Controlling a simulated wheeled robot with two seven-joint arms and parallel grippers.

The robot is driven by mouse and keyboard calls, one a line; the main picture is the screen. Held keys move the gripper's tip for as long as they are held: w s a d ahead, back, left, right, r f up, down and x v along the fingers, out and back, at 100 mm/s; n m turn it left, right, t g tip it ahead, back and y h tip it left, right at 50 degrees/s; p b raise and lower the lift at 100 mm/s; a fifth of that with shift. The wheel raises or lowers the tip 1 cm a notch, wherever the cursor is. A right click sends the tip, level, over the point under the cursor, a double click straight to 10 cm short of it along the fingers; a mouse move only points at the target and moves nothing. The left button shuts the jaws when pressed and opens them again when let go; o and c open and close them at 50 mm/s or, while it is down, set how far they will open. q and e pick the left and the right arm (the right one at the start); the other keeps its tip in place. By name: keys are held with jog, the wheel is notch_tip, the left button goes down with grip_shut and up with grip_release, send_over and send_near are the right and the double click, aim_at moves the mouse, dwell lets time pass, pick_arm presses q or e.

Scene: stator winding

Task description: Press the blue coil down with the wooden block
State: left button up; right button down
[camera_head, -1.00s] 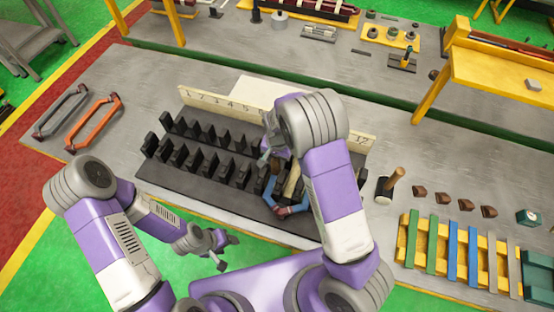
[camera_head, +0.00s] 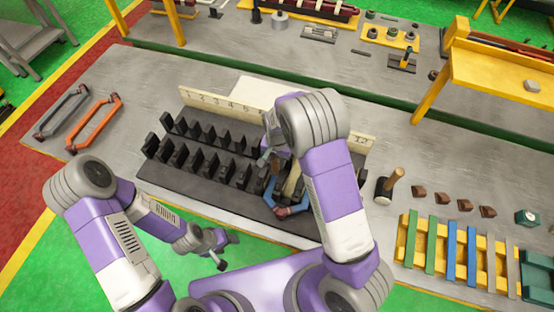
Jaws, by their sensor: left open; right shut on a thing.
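The blue coil (camera_head: 270,191) sits at the front of the black slotted stator block (camera_head: 205,190), towards its right end. Its blue sides meet at a reddish-brown front end; the rest is hidden behind my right arm. My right gripper (camera_head: 273,158) is above the coil and shut on a small brown wooden block (camera_head: 277,169). The block is just over the coil's left side; I cannot tell whether they touch. My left gripper (camera_head: 222,252) is open and empty, in front of the table's near edge and away from the coil.
A numbered board (camera_head: 225,103) stands behind the stator. A mallet (camera_head: 388,186) and several brown wooden blocks (camera_head: 442,198) lie to the right, above a yellow rack (camera_head: 405,240) of coloured strips. An orange coil (camera_head: 95,123) and a grey coil (camera_head: 62,110) lie at the left.

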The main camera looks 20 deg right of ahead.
notch_tip(320, 180, up, 10)
jog(key=p, duration=0.7)
jog(key=shift+r, duration=0.25)
